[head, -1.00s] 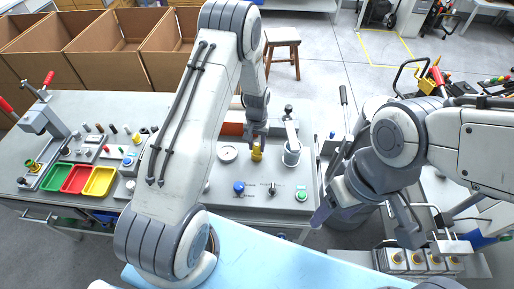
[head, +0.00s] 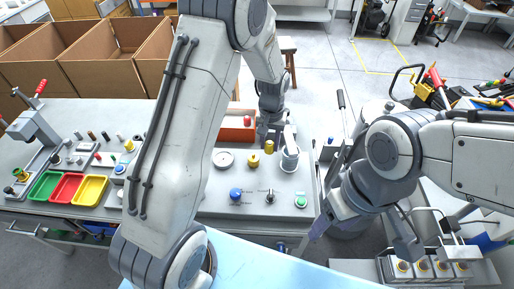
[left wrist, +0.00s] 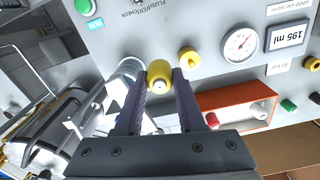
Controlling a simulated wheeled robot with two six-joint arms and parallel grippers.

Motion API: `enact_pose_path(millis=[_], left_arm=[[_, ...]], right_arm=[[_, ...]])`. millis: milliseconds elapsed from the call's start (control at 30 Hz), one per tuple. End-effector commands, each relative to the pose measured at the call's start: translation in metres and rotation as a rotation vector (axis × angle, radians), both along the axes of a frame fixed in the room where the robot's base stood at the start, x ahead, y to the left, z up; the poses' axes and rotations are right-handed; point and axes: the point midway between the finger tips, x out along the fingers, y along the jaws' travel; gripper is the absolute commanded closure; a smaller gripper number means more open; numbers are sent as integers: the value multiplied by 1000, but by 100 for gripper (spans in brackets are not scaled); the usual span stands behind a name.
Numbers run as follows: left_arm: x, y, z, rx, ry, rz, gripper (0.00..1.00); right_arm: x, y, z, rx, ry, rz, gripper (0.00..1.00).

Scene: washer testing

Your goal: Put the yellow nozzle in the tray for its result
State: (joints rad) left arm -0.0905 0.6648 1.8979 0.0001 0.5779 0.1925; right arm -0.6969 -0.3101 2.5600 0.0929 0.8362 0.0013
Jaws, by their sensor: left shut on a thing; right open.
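The yellow nozzle (head: 269,146) is between the fingertips of my left gripper (head: 272,134), which is shut on it. The left wrist view shows the nozzle (left wrist: 159,74) gripped near the tips, beside and apart from a yellow port (left wrist: 189,57) on the grey panel. The port also shows in the head view (head: 254,160). A green tray (head: 45,186), a red tray (head: 67,188) and a yellow tray (head: 91,189) stand side by side at the left of the bench. My right gripper (head: 362,230) is open and empty at the right.
A grey cup (head: 290,158) stands right of the nozzle. A round gauge (left wrist: 239,45) and a 195 ml display (left wrist: 287,34) are on the panel. A red-orange box (head: 238,127) lies behind. My left arm crosses between the nozzle and the trays.

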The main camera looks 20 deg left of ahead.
Motion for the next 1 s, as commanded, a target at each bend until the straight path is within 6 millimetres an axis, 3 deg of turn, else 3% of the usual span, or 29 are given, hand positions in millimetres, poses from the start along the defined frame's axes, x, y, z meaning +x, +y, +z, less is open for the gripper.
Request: enact_pose_path(millis=[100, 300, 1000], left_arm=[[-6, -24, 13, -1, -3, -5, 100], [-13, -47, 28, 0, 0, -2, 100], [-15, -52, 64, 0, 1, 1, 100]], right_arm=[[0, 0, -10, 0, 0, 1, 34], [0, 0, -15, 0, 0, 1, 34], [0, 0, 13, 0, 0, 1, 34]])
